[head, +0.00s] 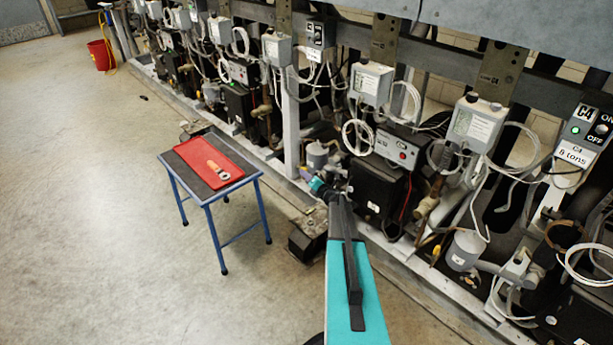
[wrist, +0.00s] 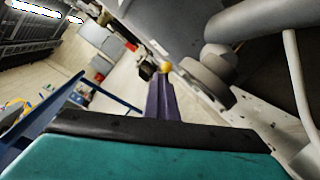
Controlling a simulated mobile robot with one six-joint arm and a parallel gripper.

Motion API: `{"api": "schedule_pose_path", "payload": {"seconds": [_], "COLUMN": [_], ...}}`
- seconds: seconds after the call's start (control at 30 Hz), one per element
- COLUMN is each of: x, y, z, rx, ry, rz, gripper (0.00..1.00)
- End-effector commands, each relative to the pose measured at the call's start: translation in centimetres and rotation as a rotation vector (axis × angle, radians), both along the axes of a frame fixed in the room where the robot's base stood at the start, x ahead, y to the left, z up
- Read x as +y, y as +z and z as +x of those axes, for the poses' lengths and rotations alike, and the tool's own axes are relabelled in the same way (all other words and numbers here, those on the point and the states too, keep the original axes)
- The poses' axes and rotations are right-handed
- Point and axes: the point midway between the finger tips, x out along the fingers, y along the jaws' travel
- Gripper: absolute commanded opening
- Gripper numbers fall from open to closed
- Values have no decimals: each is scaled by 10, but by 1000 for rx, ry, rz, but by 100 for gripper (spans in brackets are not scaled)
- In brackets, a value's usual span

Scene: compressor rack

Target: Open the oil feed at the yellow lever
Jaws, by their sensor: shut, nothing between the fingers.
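In the wrist view a small yellow knob-like end (wrist: 165,67), likely part of the yellow lever, shows just at the tip of my gripper (wrist: 158,74). It sits beside grey round pipe fittings (wrist: 208,78). Whether the fingers touch it I cannot tell. My gripper's fingers are shut with nothing between them. In the head view my gripper (head: 319,187) reaches low at the rack, just below a small grey cylinder (head: 318,155). The yellow lever is not distinguishable there; my arm and gripper may hide it.
A blue-framed table (head: 240,182) stands left of my arm, with a red mat (head: 196,150) and a tool (head: 218,170) on it. Black compressors (head: 378,187), cables and a control box (head: 588,130) line the rack. A red bucket (head: 102,55) stands far left.

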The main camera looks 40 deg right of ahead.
Motion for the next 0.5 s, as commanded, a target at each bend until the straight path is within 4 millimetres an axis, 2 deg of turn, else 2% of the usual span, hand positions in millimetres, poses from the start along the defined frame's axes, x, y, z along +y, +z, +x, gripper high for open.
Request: {"api": "schedule_pose_path", "payload": {"seconds": [0.03, 0.5], "x": [-4, 3], "y": [8, 41], "z": [1, 24], "rx": [-3, -5], "ry": [-11, -5], "rz": [2, 2], "gripper": [0, 0]}}
